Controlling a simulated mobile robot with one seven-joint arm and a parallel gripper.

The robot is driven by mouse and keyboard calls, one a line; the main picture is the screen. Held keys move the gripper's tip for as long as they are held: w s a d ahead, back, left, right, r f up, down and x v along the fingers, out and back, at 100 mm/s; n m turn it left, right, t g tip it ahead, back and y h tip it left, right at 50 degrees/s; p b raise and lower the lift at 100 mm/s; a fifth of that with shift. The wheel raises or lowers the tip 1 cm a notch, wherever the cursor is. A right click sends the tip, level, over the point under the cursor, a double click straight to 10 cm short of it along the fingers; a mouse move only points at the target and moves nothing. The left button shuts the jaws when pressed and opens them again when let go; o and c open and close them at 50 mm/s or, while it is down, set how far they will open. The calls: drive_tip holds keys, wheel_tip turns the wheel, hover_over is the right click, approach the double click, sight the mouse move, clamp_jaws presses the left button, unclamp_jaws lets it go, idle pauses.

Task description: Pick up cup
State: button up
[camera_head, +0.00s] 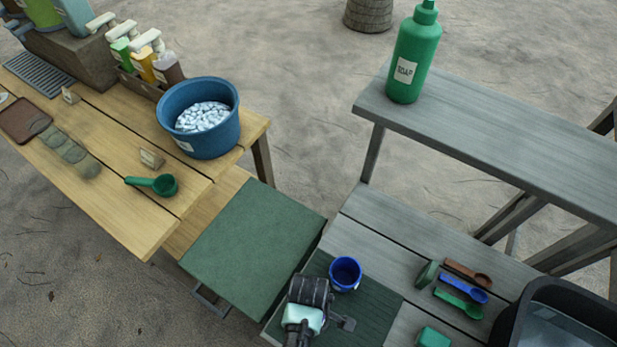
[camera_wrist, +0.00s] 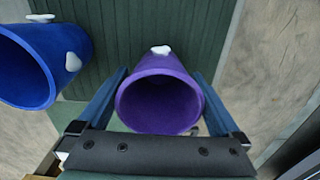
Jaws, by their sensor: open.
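A purple cup (camera_wrist: 160,98) is in the middle of the wrist view, its round mouth facing the camera and a small white patch on its far rim side. My gripper (camera_wrist: 160,76) is open, with one blue-grey finger on each side of the purple cup. I cannot tell whether the fingers touch it. A blue cup (camera_wrist: 32,62) with white patches is to the left in the wrist view. In the head view the blue cup (camera_head: 345,274) stands on a ribbed green mat (camera_head: 376,308), beside my gripper (camera_head: 325,318). The purple cup is hidden there behind my arm.
Brown, blue and green spoons (camera_head: 462,290) lie on the grey bench, right of the mat. A black basin (camera_head: 565,318) is at the far right. A green soap bottle (camera_head: 413,55) stands on the raised shelf. A blue tub (camera_head: 200,118) is on the wooden table.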

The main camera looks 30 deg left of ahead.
drive_tip(key=c, duration=1.1)
drive_tip(key=shift+r, duration=0.15)
